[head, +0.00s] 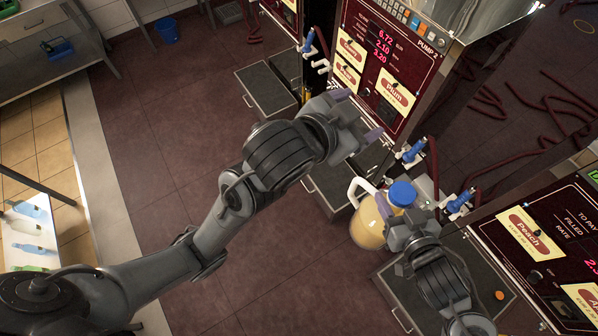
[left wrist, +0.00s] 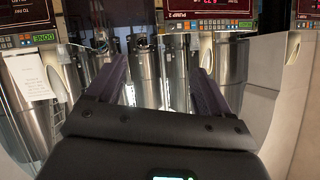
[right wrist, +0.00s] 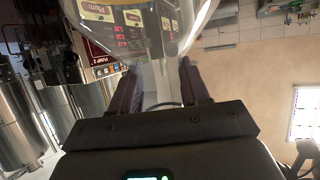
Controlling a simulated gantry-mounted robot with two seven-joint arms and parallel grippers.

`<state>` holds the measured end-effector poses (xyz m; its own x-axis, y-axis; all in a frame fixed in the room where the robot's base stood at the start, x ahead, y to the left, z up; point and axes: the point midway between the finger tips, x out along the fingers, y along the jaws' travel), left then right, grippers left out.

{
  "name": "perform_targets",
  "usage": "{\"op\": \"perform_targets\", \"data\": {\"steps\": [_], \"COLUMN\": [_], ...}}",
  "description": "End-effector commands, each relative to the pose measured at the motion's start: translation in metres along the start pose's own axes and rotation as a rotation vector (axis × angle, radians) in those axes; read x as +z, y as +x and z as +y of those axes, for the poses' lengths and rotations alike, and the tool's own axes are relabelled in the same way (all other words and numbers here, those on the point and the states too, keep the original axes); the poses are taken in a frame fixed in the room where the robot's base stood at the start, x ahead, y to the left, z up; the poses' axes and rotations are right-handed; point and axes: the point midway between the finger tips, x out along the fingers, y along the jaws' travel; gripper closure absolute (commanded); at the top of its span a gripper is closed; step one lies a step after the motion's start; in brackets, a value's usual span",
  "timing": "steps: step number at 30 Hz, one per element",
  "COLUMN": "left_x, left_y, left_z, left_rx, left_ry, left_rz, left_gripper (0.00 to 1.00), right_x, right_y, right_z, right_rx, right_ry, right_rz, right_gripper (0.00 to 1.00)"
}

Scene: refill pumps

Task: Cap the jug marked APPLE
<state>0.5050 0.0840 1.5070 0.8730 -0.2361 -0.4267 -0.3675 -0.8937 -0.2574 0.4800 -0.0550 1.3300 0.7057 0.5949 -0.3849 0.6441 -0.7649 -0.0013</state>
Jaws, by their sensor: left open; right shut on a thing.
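A clear jug (head: 367,226) with pale yellow liquid and a white handle is in the middle right of the head view. A blue cap (head: 402,192) appears on its top; I cannot tell how firmly it sits. No APPLE marking can be read on the jug. My right gripper (right wrist: 160,88) is shut on the jug, whose clear wall (right wrist: 170,35) shows between and above its fingers. My left gripper (head: 358,116) is open and empty, above and left of the jug, facing the pump; its spread fingers show in the left wrist view (left wrist: 155,85).
The Pump 2 panel (head: 383,62) stands behind my left gripper, and another pump panel (head: 548,250) is at the right. Blue-handled nozzles (head: 413,151) with dark red hoses are close to the jug. An orange disc (head: 499,295) lies at lower right. The floor on the left is open.

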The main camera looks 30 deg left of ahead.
Motion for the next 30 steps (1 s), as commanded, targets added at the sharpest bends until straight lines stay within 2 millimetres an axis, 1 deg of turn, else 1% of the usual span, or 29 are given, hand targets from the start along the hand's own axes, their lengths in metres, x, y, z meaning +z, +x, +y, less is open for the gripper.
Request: {"op": "perform_targets", "data": {"steps": [1,2,3,5,6,8,9,11,12,14,15,17,18,21,24,27,30], "left_x": [0.029,0.044,0.064,0.094,0.114,0.144,0.164,0.194,0.214,0.242,0.260,0.286,0.302,0.336,0.359,0.375,0.385], "left_y": [0.001,0.002,0.002,0.000,-0.002,-0.006,-0.009,-0.015,-0.019,-0.027,-0.032,-0.040,-0.045,-0.059,-0.072,-0.081,-0.087], "left_z": [-0.005,-0.008,-0.012,-0.016,-0.018,-0.020,-0.021,-0.020,-0.019,-0.016,-0.013,-0.008,-0.004,0.008,0.021,0.030,0.036], "left_rx": [0.000,-0.003,-0.006,-0.012,-0.017,-0.024,-0.029,-0.034,-0.037,-0.039,-0.039,-0.037,-0.034,-0.021,-0.002,0.012,0.021], "left_ry": [-0.046,-0.072,-0.103,-0.146,-0.172,-0.206,-0.226,-0.250,-0.262,-0.278,-0.288,-0.298,-0.304,-0.313,-0.317,-0.320,-0.323], "left_rz": [-0.057,-0.087,-0.126,-0.181,-0.217,-0.272,-0.310,-0.370,-0.410,-0.469,-0.509,-0.568,-0.606,-0.686,-0.747,-0.789,-0.815], "left_gripper": [0.19,0.19,0.19,0.19,0.19,0.19,0.19,0.19,0.19,0.19,0.19,0.19,0.19,0.19,0.19,0.19,0.19], "right_x": [-0.005,-0.005,-0.005,-0.005,-0.005,-0.005,-0.005,-0.005,-0.005,-0.005,-0.005,-0.005,-0.005,-0.005,-0.005,-0.005,-0.005], "right_y": [-0.001,-0.001,-0.001,-0.001,-0.001,-0.001,-0.001,-0.001,-0.001,-0.001,-0.001,-0.001,-0.001,-0.001,-0.001,-0.001,-0.001], "right_z": [0.000,0.000,0.000,0.000,0.000,0.000,0.000,0.000,0.000,0.000,0.000,0.000,0.000,0.000,0.000,0.000,0.000], "right_rx": [0.001,0.001,0.001,0.001,0.001,0.001,0.001,0.001,0.001,0.001,0.001,0.001,0.001,0.001,0.001,0.001,0.001], "right_ry": [-0.001,-0.001,-0.001,-0.001,-0.001,-0.001,-0.001,-0.001,-0.001,-0.001,-0.001,-0.001,-0.001,-0.001,-0.001,-0.001,-0.001], "right_rz": [0.012,0.012,0.012,0.012,0.012,0.012,0.012,0.012,0.012,0.012,0.012,0.012,0.012,0.012,0.012,0.012,0.012], "right_gripper": [1.00,1.00,1.00,1.00,1.00,1.00,1.00,1.00,1.00,1.00,1.00,1.00,1.00,1.00,1.00,1.00,1.00]}}
